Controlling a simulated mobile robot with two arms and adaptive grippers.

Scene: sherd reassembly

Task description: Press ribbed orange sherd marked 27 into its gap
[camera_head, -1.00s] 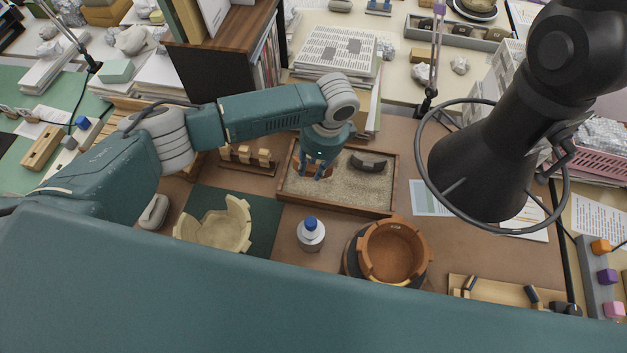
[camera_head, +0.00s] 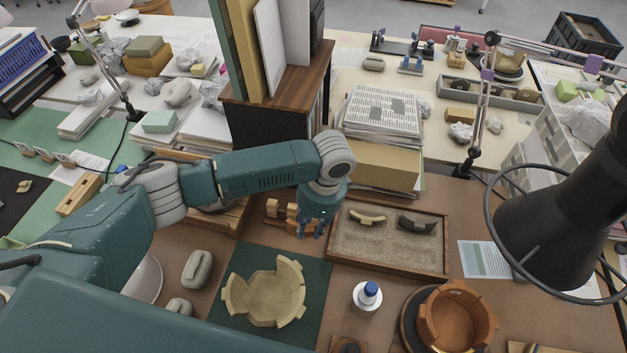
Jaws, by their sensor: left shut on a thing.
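My left gripper (camera_head: 311,232) points down by the left edge of the sand tray (camera_head: 391,263). It is shut on the orange sherd (camera_head: 300,227), which is mostly hidden by the fingers; its ribs and mark cannot be read. The orange pot (camera_head: 430,322) with a notched, gapped rim stands on a dark round stand at the lower right, apart from the gripper. My right gripper is not in view.
A cream sherd (camera_head: 367,217) and a dark sherd (camera_head: 416,223) lie in the sand. A cream broken bowl (camera_head: 265,297) sits on a green mat (camera_head: 312,265). A white bottle with a blue cap (camera_head: 367,295) stands between the bowls. A large black cone (camera_head: 560,225) with a ring hangs at right.

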